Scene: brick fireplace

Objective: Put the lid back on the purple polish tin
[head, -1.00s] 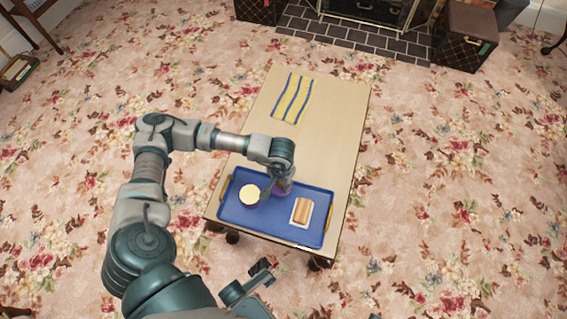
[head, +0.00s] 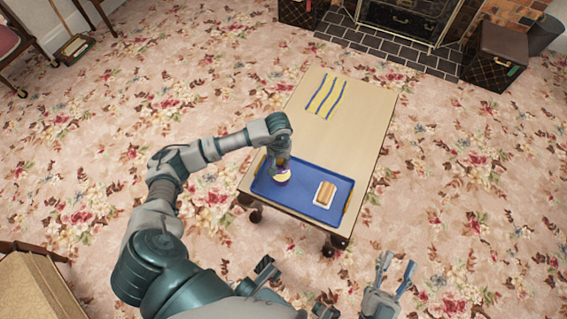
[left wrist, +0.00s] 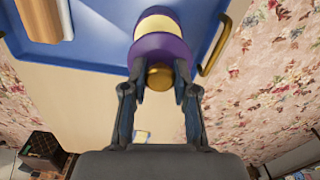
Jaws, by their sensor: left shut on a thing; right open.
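The purple polish tin (head: 282,178) stands at the left of the blue tray in the head view, its cream top partly showing. My left gripper (head: 279,160) is directly over it. In the left wrist view, the gripper (left wrist: 158,82) is shut on the gold knob of the purple lid (left wrist: 160,46). The lid overlaps the tin, whose cream polish (left wrist: 156,24) shows beyond it. I cannot tell whether lid and tin touch. My right gripper (head: 395,275) is open and empty, off the table at the lower right.
The blue tray (head: 302,196) has gold handles and also holds a brown, bread-like block on a white base (head: 325,193). A yellow and blue striped cloth (head: 326,97) lies at the table's far end. The middle of the table (head: 330,140) is clear.

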